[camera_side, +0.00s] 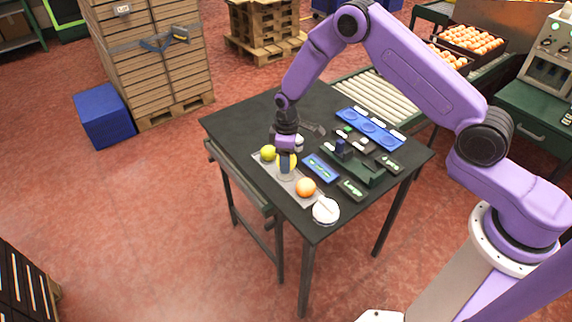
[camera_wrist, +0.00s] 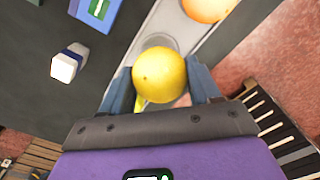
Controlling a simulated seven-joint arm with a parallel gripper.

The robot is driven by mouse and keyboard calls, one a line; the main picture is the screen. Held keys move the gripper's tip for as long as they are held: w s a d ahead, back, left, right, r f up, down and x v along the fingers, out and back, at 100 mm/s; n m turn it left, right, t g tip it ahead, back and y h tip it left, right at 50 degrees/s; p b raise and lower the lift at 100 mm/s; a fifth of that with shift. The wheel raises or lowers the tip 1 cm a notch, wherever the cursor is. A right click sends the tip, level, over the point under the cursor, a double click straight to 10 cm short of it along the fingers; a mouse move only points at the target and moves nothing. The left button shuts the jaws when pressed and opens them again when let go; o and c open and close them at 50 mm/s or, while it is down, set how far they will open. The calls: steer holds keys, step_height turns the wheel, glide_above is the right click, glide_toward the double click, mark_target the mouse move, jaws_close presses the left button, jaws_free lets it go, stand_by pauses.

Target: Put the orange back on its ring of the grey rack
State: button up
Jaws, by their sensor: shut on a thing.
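My gripper (camera_side: 286,164) is shut on a round yellow fruit (camera_wrist: 160,74), with one finger on each side of it in the wrist view. The same fruit (camera_side: 291,160) shows partly behind the fingers in the side view, over the middle of the grey rack (camera_side: 266,169). A ring edge shows just past the fruit in the wrist view; I cannot tell whether the fruit touches it. The orange (camera_side: 306,187) sits on the rack's near end, apart from my gripper; it also shows at the wrist view's top edge (camera_wrist: 207,7). Another yellow fruit (camera_side: 268,153) is at the far end.
A white round dish (camera_side: 326,211) stands at the table's near corner. A blue tray (camera_side: 320,167) and a dark green holder (camera_side: 362,170) lie right of the rack. A longer blue tray (camera_side: 369,128) is at the back. The dark table (camera_side: 240,122) is clear at the far left.

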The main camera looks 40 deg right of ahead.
steer(key=shift+w+f, duration=0.1)
steer(key=shift+f, duration=1.55)
steer(key=shift+f, duration=0.15)
steer(key=o, duration=1.2)
step_height(320, 180, up, 11)
steer(key=shift+f, duration=0.1)
steer(key=shift+r, duration=0.75)
steer(key=shift+r, duration=0.1)
